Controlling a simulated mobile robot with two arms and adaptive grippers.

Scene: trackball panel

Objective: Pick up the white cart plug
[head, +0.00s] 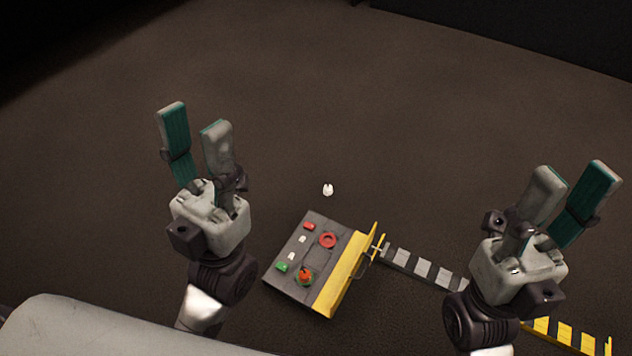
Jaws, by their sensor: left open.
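A small white piece (328,189), which looks like the white cart plug, lies by itself on the dark floor just beyond the far edge of the panel. My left gripper (195,124) is open and empty, to the left of the plug and pointing up in the picture. My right gripper (573,190) has its two fingers apart and nothing between them, far to the right of the plug. Neither gripper touches the plug.
A grey panel (292,248) with red, green and white controls and a yellow side (345,275) sits between my arms. A striped grey-white strip (423,268) and a yellow-black strip (565,335) run to the right. The floor beyond is clear.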

